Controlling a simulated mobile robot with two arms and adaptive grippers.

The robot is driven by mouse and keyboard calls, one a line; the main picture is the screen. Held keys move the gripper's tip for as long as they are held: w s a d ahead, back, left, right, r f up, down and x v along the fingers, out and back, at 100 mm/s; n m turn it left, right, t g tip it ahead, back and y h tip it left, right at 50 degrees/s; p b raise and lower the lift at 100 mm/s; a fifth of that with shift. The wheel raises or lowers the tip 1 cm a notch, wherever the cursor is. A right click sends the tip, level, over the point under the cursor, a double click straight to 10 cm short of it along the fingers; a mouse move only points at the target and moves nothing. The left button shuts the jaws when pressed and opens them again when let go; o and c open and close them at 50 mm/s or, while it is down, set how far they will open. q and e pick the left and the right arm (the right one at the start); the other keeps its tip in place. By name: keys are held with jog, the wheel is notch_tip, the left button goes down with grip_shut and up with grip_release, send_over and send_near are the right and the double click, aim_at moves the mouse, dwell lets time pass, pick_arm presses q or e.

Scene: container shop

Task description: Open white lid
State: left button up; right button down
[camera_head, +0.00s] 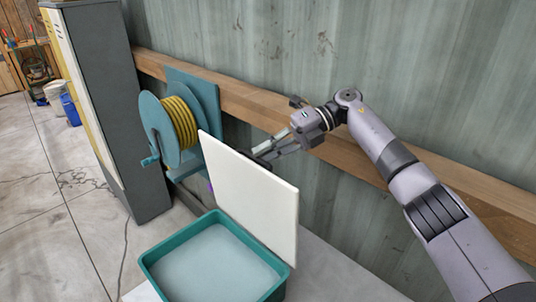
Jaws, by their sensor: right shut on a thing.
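The white lid (254,196) stands raised and tilted at the back edge of a teal tray-like box (153,267). The box is open at the top and its pale inside shows. My right gripper (262,160) is behind the lid's upper edge, its fingers reaching to the lid and shut. The lid hides the fingertips in part, so the exact contact is not clear. My left gripper is not in the picture.
A teal hose reel (158,128) with yellow hose is mounted on the wooden rail (245,95) along the corrugated wall, left of the lid. A grey cabinet (108,105) stands at the left. The pale surface (335,275) right of the box is clear.

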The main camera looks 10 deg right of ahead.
jog(key=shift+w+d+f, duration=0.2)
jog(key=shift+d+f, duration=0.15)
jog(key=shift+f, duration=0.1)
jog(key=c, duration=2)
grip_release()
jog(key=o, duration=0.3)
jog(key=shift+o, duration=0.2)
jog(key=shift+r, duration=0.1)
jog(key=shift+r, duration=0.1)
notch_tip(320, 180, up, 10)
